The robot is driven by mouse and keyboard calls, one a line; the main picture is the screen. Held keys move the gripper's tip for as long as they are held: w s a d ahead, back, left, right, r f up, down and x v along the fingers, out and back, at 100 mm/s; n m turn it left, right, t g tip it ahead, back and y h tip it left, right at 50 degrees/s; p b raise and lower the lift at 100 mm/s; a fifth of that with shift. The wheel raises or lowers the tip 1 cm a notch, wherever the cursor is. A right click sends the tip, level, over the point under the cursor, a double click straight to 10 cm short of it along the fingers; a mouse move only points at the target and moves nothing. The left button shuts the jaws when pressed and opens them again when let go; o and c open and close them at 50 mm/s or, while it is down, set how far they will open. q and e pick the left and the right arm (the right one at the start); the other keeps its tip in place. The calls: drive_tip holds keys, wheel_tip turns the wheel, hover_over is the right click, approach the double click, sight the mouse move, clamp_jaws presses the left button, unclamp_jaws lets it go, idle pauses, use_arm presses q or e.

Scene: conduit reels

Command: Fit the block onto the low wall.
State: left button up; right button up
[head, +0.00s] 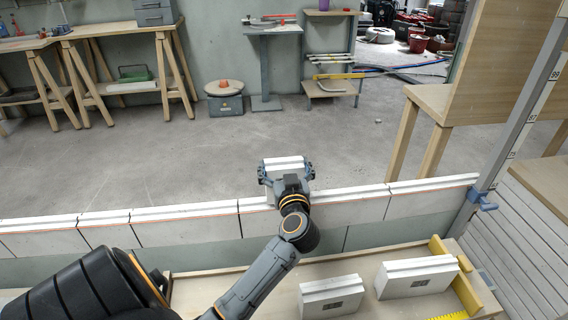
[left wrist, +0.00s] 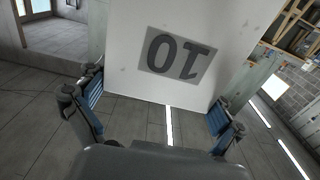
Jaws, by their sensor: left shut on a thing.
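My left gripper (head: 286,172) is shut on a white block (head: 284,162) and holds it up by its two sides, over or just beyond the low wall in the head view. In the left wrist view the block (left wrist: 125,60) lies between the blue finger pads and bears a grey label with dark characters, seen upside down. The low wall (head: 185,222) is a row of white blocks running across the picture. My gripper hides part of the wall's top, so I cannot tell whether the held block touches it. My right gripper is not in view.
Two more white blocks, one in the middle (head: 331,296) and one further right (head: 417,277), stand on a wooden bench (head: 255,285) on the near side of the wall. A yellow bracket (head: 467,292) is at its right end. Open floor (head: 180,160) lies beyond the wall.

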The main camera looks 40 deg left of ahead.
use_arm(q)
drive_tip(key=shift+f, duration=0.15)
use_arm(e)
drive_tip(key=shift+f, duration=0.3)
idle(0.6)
use_arm(q)
drive_tip(key=shift+f, duration=0.2)
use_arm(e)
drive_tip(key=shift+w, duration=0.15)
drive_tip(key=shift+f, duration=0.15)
use_arm(q)
drive_tip(key=o, duration=1.5)
drive_tip(key=shift+c, duration=0.2)
drive_tip(key=shift+f, duration=0.15)
drive_tip(key=v, duration=1.2)
